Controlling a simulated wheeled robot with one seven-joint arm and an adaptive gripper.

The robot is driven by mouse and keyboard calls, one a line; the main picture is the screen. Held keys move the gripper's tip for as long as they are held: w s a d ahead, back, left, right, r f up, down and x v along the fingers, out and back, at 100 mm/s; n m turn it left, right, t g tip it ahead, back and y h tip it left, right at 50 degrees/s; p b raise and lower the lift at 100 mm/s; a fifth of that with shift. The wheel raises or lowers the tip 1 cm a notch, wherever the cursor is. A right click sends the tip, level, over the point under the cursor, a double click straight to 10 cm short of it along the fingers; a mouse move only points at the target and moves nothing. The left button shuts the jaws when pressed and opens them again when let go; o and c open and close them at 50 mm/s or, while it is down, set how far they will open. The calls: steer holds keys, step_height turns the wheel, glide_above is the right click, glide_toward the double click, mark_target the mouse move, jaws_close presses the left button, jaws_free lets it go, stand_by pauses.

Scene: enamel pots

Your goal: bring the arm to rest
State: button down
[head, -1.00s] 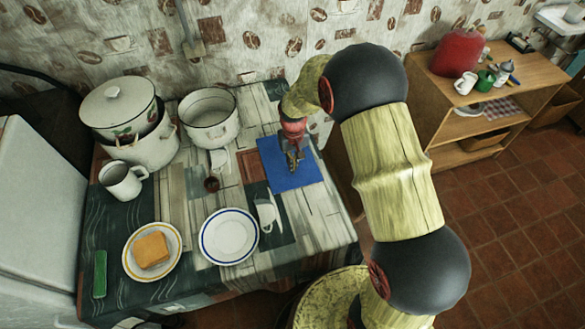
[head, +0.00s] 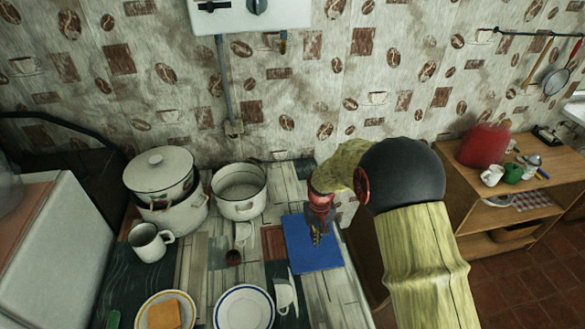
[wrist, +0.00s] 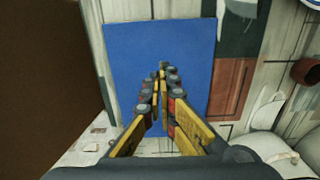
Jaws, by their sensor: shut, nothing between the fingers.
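My gripper (head: 317,236) is above the blue mat (head: 324,258) at the right end of the table, with its fingers pointing down. In the wrist view the fingers (wrist: 161,72) meet at their tips over the mat (wrist: 190,42), with nothing between them. My arm comes in from the right side of the head view and hides part of the table's right edge.
An open enamel pot (head: 239,192), stacked lidded pots (head: 160,171) and a mug (head: 147,241) stand left of the mat. A white cup (head: 285,296) lies beside a blue-rimmed plate (head: 243,310). A wooden shelf unit (head: 500,215) stands to the right.

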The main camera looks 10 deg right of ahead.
steer(key=shift+g, duration=0.6)
steer(key=s, duration=0.4)
steer(key=shift+s+f, duration=0.35)
steer(key=shift+s, duration=0.05)
steer(key=s+r+t, duration=0.3)
steer(key=s+r, duration=0.8)
steer(key=r, duration=0.5)
steer(key=s+r+t, duration=0.3)
steer(key=s+r, duration=0.8)
steer(key=r, duration=0.5)
steer(key=shift+s+r+t, duration=0.2)
steer(key=shift+t, duration=0.2)
